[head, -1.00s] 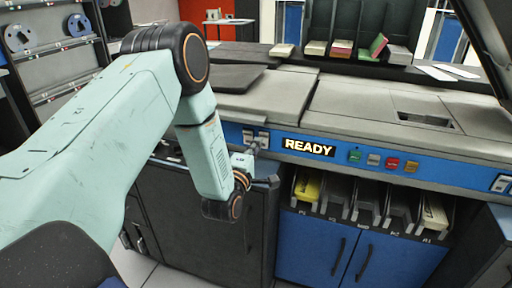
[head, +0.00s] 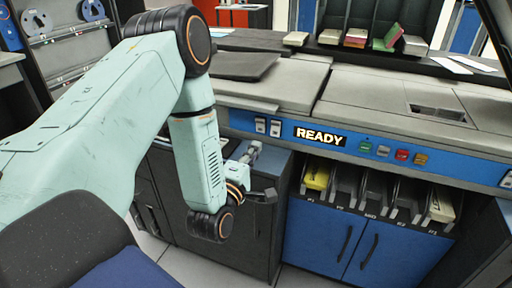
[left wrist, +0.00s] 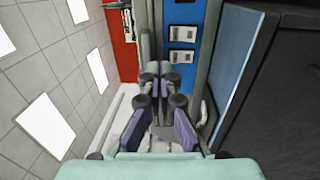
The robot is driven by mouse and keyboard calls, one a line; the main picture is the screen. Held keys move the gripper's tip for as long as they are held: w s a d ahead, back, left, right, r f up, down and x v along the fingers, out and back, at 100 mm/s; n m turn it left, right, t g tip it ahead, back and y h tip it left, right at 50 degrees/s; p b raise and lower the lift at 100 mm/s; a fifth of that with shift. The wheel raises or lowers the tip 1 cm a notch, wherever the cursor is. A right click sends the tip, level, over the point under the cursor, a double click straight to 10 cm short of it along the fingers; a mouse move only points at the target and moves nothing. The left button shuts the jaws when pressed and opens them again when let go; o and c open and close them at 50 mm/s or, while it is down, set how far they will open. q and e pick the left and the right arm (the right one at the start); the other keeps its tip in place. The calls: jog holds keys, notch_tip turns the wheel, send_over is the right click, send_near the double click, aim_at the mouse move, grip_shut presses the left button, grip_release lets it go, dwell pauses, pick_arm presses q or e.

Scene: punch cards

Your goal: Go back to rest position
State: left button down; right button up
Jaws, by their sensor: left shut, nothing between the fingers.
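My left arm comes in from the left in the head view and bends down in front of the machine. Its gripper (head: 254,150) is shut and empty, just below the blue panel (head: 238,121) and its two white switches (head: 268,127). No contact with them shows. In the left wrist view the shut fingers (left wrist: 153,74) point forward with nothing between them. The switches (left wrist: 182,45) show beyond them, on the blue panel. My right gripper is not in view.
The panel carries a lit READY sign (head: 320,135) and several coloured buttons. Below are card bins, one with yellow cards (head: 316,178), above a blue cabinet (head: 325,232). Card stacks (head: 355,38) stand on the rear shelf. Open floor (head: 200,266) shows below the arm.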

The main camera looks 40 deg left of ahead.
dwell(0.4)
pick_arm(q)
jog(key=s+d+f+m+g+h, duration=0.25)
jog(key=s+f+m+g, duration=0.25)
jog(key=f+m, duration=0.3)
jog(key=s+d+f+m+g+h, duration=0.1)
jog(key=s+d+f+m+g, duration=0.4)
jog(key=f, duration=0.5)
jog(key=s+d+f+m+g, duration=0.2)
jog(key=s+f+m+g, duration=0.1)
jog(key=s, duration=0.8)
jog(key=s+d+f+m+g, duration=0.1)
jog(key=s+f+m+g, duration=0.2)
jog(key=s, duration=0.8)
jog(key=shift+d+m+g+h, duration=0.4)
jog(key=shift+m+g, duration=0.2)
jog(key=shift+g, duration=0.6)
jog(key=shift+f, duration=0.1)
jog(key=shift+s, duration=0.1)
